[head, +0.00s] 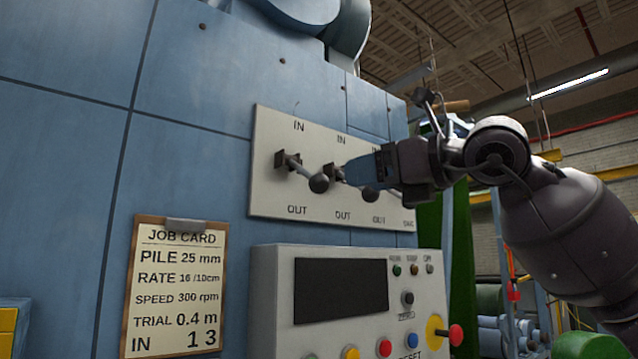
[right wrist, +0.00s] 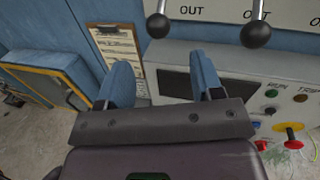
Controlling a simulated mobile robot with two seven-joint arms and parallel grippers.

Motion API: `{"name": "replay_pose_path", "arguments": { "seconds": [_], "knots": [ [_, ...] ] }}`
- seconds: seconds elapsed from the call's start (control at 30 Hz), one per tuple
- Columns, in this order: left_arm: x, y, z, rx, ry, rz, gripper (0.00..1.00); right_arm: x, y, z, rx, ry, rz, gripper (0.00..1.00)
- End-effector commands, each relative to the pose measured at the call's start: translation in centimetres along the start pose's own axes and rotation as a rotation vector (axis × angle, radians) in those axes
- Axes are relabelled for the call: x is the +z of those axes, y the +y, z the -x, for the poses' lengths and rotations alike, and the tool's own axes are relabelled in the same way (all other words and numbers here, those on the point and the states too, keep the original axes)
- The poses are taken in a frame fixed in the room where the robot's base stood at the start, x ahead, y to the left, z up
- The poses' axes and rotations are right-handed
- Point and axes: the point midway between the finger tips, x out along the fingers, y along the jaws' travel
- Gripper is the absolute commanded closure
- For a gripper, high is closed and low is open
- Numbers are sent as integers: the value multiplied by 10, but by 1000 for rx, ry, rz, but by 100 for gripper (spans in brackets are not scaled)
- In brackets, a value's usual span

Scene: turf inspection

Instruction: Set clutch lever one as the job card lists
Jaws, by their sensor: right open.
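Clutch lever one (head: 318,183) is the leftmost dark-knobbed lever on a cream panel (head: 268,190) marked IN above and OUT below. Its arm slants down and right from its slot; I cannot tell its exact setting. A second lever knob (head: 370,194) is beside it. The job card (head: 177,290) reads IN 1 3. My right gripper (head: 350,172) is open and empty, in front of the panel right of lever one, hiding part of the panel. In the right wrist view, the gripper (right wrist: 163,82) is below two knobs, the left one apparently lever one (right wrist: 158,26). My left gripper is not in view.
Below the panel, a control box (head: 275,300) with a dark screen (head: 341,290) and coloured buttons juts out. A red knob on a yellow disc (head: 456,335) is at its right. A yellow-edged blue block (head: 10,325) is at lower left.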

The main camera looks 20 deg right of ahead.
Motion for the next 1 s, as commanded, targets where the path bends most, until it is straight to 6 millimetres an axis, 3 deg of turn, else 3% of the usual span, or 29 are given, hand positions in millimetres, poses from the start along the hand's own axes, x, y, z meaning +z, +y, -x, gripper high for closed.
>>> {"name": "replay_pose_path", "arguments": {
  "seconds": [0.5, 0.7, 1.0],
  "knots": [
    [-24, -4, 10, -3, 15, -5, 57, 2, 1, -80, 4, -2, -1, 40],
    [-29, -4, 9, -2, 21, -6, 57, 0, 1, -92, 3, 0, 0, 40],
    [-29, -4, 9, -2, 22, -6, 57, 0, 1, -94, 3, 0, 0, 40]
  ]
}}
